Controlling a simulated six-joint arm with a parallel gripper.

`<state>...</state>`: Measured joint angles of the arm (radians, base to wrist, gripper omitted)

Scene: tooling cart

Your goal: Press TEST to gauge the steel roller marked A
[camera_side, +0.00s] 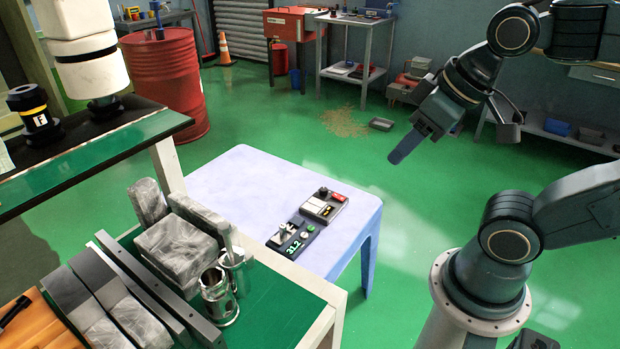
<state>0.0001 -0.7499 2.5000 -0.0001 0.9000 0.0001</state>
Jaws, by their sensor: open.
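A dark gauge unit (292,240) sits on the pale blue table, showing green digits that look like 31.2. Small buttons and a metal fixture show on its top; the TEST lettering is too small to read. Two shiny steel cylinders, one in front (219,296) and one behind (235,268), stand on the green cart top; I cannot make out a letter A on either. My gripper (424,146) is open and appears empty, raised in the air to the right of the pale blue table, well apart from the gauge unit.
The pale blue table (235,180) has free room around the gauge unit and a second grey box (324,205) with a dark red knob. The cart (285,310) holds wrapped blocks (178,250) and metal bars. A red drum (163,80) stands behind.

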